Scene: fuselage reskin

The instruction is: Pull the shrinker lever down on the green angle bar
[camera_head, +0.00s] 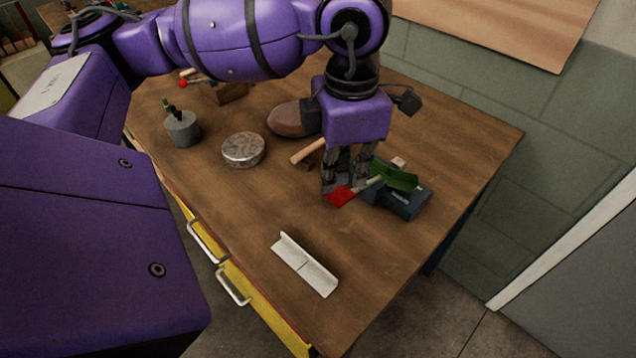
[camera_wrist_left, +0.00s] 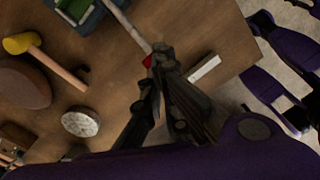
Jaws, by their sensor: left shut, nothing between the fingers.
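The shrinker (camera_head: 405,204) is a dark blue block near the table's right side, with the green angle bar (camera_head: 395,174) at its top. Its lever (camera_head: 368,184) is a grey rod with a red end (camera_head: 340,197), running left from the block. In the left wrist view the lever (camera_wrist_left: 128,28) reaches toward my fingers, with the red end (camera_wrist_left: 147,61) beside them. My left gripper (camera_head: 346,186) points down right at the red end, shut with nothing between its fingers. Whether they touch the red end I cannot tell. I cannot make out my right gripper.
A mallet (camera_wrist_left: 45,60) and a brown oval pad (camera_head: 292,119) lie behind the gripper. A round metal disc (camera_head: 243,150) and a grey pot with tools (camera_head: 182,130) stand to the left. A pale angle piece (camera_head: 304,265) lies in front. The table's front right is clear.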

